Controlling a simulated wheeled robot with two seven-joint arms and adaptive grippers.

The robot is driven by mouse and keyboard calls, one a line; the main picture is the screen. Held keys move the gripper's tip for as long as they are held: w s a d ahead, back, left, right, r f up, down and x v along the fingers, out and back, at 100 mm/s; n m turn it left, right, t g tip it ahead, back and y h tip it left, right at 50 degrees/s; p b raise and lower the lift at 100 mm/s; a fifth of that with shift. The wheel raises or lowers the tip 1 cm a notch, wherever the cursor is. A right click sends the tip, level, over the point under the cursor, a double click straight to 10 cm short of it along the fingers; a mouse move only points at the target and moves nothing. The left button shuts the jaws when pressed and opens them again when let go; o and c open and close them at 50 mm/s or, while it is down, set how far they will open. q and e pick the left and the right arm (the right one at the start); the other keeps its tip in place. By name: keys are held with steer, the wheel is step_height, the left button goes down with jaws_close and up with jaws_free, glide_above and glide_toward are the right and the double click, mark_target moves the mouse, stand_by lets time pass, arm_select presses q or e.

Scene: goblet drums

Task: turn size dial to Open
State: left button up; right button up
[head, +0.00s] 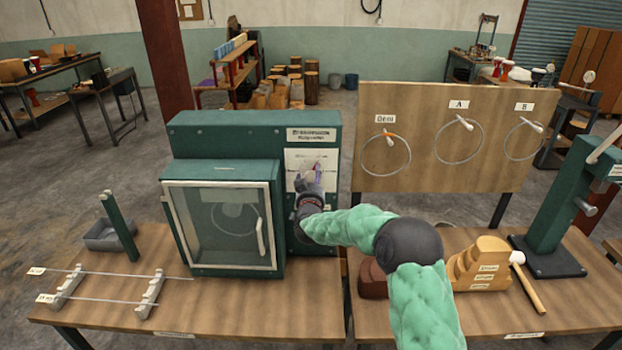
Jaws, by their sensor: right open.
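A green machine (228,140) with a glass-fronted door stands on the workbench, left of centre. The door (222,228) looks shut and has a pale upright handle. Whether the fingers touch anything is too small to tell. My left gripper is not in view.
A wooden board (440,105) with hanging rings stands right of the machine. A mallet (527,280), stepped wooden blocks (480,262) and a green press (560,200) are on the right bench. Metal rods (110,273) on supports lie at left.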

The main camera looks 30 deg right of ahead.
steer(key=shift+w+d, duration=0.35)
steer(key=shift+w, duration=0.15)
steer(key=c, duration=1.1)
steer(key=shift+f, duration=0.15)
steer(key=shift+c, duration=0.2)
